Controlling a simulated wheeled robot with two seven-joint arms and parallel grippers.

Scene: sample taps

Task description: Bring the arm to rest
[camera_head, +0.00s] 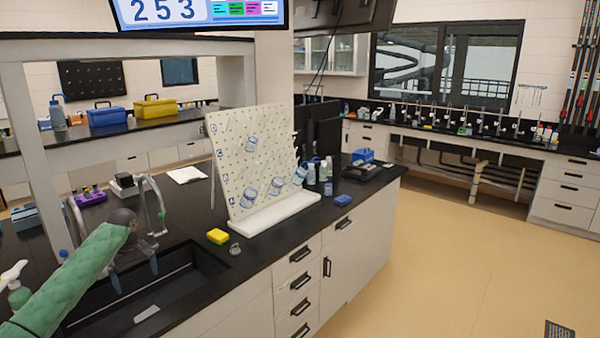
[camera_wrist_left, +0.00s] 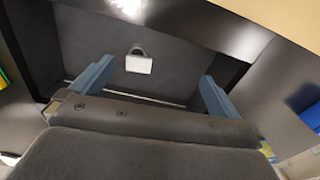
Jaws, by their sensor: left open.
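My left arm (camera_head: 75,278) in a green sleeve reaches in from the lower left. My left gripper (camera_head: 134,275) hangs over the black sink (camera_head: 185,285) with its fingers pointing down. In the left wrist view its two blue-grey fingers (camera_wrist_left: 155,78) stand wide apart with nothing between them. Beyond them a small whitish rectangular piece (camera_wrist_left: 139,64) shows against the dark sink. My right gripper is in neither view.
A curved metal tap (camera_head: 157,205) stands close behind my left gripper. A pegboard (camera_head: 255,165) with glassware, a yellow sponge (camera_head: 217,236) and bottles stand on the black bench right of the sink. The floor (camera_head: 440,260) at right is clear.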

